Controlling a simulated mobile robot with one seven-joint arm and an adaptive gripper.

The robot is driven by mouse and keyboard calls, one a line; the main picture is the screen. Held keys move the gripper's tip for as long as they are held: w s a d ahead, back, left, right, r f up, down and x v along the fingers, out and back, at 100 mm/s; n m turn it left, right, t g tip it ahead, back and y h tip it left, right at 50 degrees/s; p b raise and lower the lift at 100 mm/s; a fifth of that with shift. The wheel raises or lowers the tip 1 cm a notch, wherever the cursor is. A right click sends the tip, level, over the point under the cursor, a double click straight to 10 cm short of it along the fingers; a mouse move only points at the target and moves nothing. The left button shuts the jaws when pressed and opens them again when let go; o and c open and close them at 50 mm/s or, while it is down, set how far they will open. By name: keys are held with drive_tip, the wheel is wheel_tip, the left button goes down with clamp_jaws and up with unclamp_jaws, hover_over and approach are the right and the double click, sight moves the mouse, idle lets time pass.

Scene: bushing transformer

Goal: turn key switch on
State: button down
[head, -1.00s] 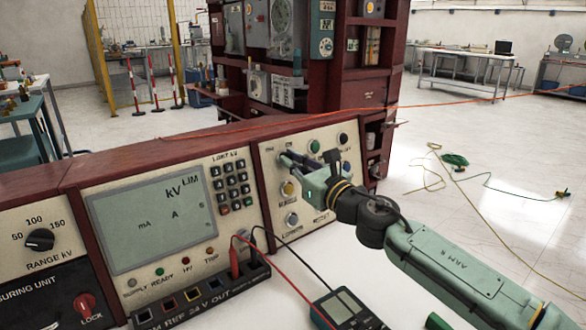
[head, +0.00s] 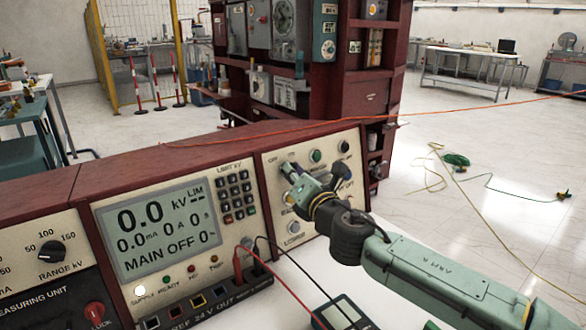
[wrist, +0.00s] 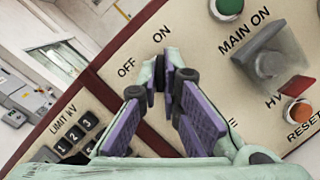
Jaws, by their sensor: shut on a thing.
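My gripper (head: 290,170) is at the upper left of the cream right-hand panel (head: 318,228) of the console. In the wrist view the gripper (wrist: 167,75) has its purple-padded fingers close together at the tips, just by the OFF label (wrist: 126,68) and the ON label (wrist: 162,30). It is shut on the key switch, which the fingertips hide almost wholly, so I cannot read the key's angle. The display (head: 160,232) shows 0.0 kV and MAIN OFF. The supply lamp (head: 140,291) glows white.
A green button (head: 316,155) and a black knob (head: 344,146) sit right of my gripper. Red and black leads run from the console to a meter (head: 343,314) below my arm.

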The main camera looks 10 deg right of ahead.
drive_tip(key=shift+m, duration=0.4)
drive_tip(key=c, duration=1.8)
unclamp_jaws()
drive_tip(key=s, duration=0.4)
drive_tip(key=s+d, duration=0.1)
drive_tip(key=s, duration=0.7)
drive_tip(key=shift+d, duration=0.4)
drive_tip(key=shift+w, duration=0.1)
